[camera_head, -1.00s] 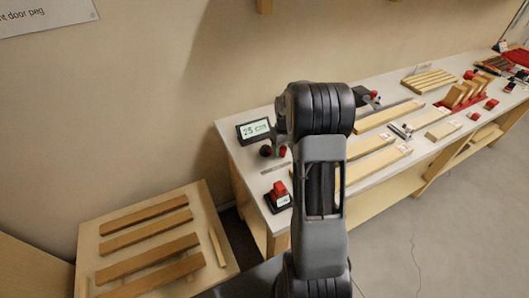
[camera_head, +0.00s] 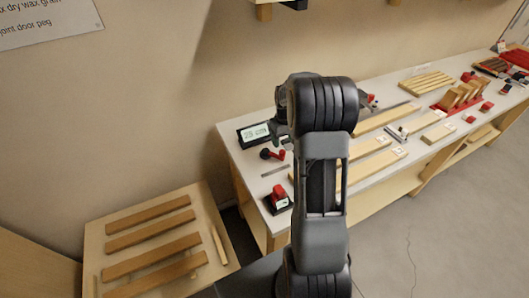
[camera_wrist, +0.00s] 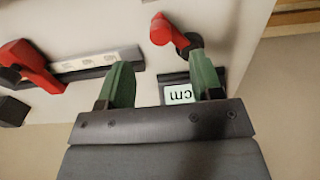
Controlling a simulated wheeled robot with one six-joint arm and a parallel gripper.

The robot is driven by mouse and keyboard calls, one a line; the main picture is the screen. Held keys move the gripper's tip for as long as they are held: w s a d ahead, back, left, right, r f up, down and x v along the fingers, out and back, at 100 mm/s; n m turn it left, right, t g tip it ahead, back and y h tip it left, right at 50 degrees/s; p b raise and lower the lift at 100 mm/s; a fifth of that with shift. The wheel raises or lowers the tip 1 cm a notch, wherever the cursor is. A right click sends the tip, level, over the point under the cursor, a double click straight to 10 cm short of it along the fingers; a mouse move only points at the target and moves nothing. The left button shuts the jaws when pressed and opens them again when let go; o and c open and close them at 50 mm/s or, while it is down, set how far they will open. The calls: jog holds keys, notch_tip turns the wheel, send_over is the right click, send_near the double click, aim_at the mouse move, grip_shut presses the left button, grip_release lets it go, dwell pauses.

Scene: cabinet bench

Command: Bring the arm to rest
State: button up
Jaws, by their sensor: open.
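My arm rises through the middle of the head view, and its wrist hides most of my gripper (camera_head: 284,130), which is above the left end of the bench (camera_head: 241,163). In the wrist view my gripper (camera_wrist: 160,82) is open, its two green fingers apart with nothing held between them. A small display (camera_wrist: 179,94) marked "cm" shows beyond and between the fingers; in the head view the display (camera_head: 255,133) is partly covered by my gripper.
A red-and-black tool (camera_head: 273,154) and a red block on a dark base (camera_head: 279,198) lie near my gripper. Wooden boards (camera_head: 370,165) and other tools fill the bench rightward. A low slatted wooden platform (camera_head: 150,240) stands at left. Open floor (camera_head: 420,240) is at right.

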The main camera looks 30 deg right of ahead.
notch_tip(320, 180, up, 2)
jog(key=shift+r+p, duration=0.25)
jog(key=shift+p, duration=0.35)
jog(key=s+a+r+t, duration=0.2)
jog(key=s+a+r, duration=0.5)
jog(key=s+a, duration=0.2)
jog(key=s+a+r+t, duration=0.2)
jog(key=s+a+r, duration=0.4)
jog(key=s+a, duration=0.3)
jog(key=shift+s+a+r+t, duration=0.3)
jog(key=shift+s+r+t, duration=0.1)
jog(key=shift+s, duration=0.1)
jog(key=shift+c, duration=0.3)
